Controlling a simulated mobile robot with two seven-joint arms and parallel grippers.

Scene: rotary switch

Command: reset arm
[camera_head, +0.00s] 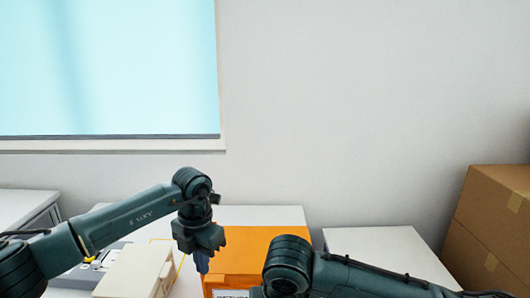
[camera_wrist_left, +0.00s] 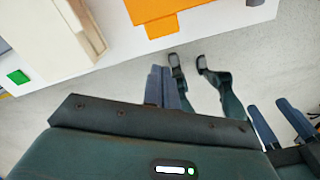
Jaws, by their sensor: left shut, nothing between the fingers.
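My left gripper (camera_head: 203,262) hangs fingers-down in front of the orange box's left side in the head view. In the left wrist view its two blue fingers (camera_wrist_left: 165,88) are together with nothing between them, past the table edge over the floor. My right arm crosses the bottom right of the head view, its gripper outside that frame. In the left wrist view two blue fingers at the right, apart and empty, look like my right gripper (camera_wrist_left: 280,121). A grey switch panel (camera_head: 92,267) lies at the lower left, partly hidden by my left arm.
A beige box (camera_head: 137,272) stands beside the panel. The orange box (camera_head: 260,243) bears a partly hidden label. Cardboard boxes (camera_head: 495,225) stand at the right. A white table surface (camera_head: 375,245) beyond my right arm looks clear. A green patch (camera_wrist_left: 18,76) shows in the left wrist view.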

